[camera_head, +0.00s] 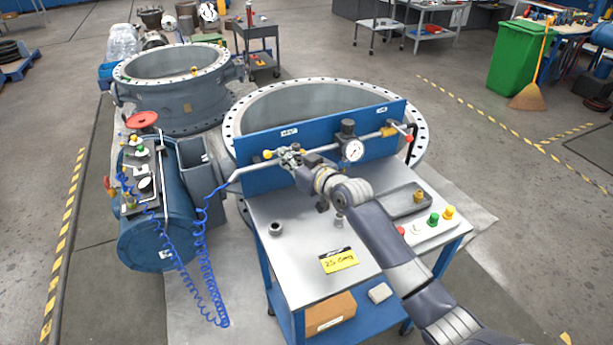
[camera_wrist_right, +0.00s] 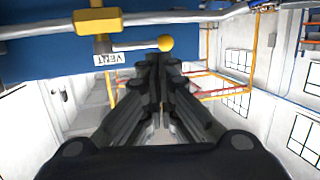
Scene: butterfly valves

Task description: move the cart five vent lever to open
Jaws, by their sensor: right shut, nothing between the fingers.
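The vent lever shows in the right wrist view as a thin metal arm ending in a yellow ball (camera_wrist_right: 165,43). It runs sideways from a yellow valve body (camera_wrist_right: 98,20), roughly along the pipe. An upside-down VENT label (camera_wrist_right: 108,59) is beside it on the blue panel. In the head view the yellow ball (camera_head: 267,154) sits just left of my right gripper (camera_head: 287,155), which hides part of the valve. My right gripper is shut and empty, its tips (camera_wrist_right: 155,60) close to the ball; I cannot tell if they touch. My left gripper is not in view.
The cart (camera_head: 290,265) has a pressure gauge (camera_head: 352,151) and a second valve with a red knob (camera_head: 408,138) along the pipe. Coloured buttons (camera_head: 433,220) are at its right. A blue tank (camera_head: 155,235) with coiled hoses stands left. Large flanged valve rings (camera_head: 170,75) stand behind.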

